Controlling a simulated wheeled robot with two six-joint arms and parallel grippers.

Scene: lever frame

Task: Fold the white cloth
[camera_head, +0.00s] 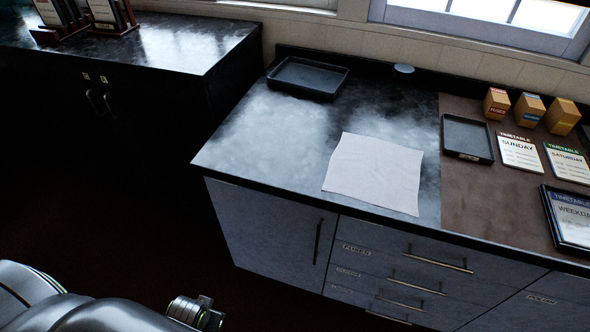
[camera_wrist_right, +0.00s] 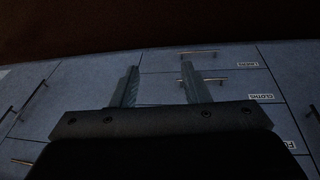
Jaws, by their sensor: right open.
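The white cloth (camera_head: 375,172) lies flat and spread out on the dark countertop (camera_head: 240,150), near its front edge, in the head view. It is roughly square, with slightly wavy edges and no visible fold. My right gripper (camera_wrist_right: 159,68) shows in the right wrist view with its two fingers apart and nothing between them. It faces the drawer fronts, away from the cloth, which is not in that view. My left gripper is not in view. Parts of my own arms show at the lower left of the head view.
A black tray (camera_head: 308,77) stands behind the cloth. The counter left of the cloth is clear. Drawer handles (camera_head: 440,264) protrude below.

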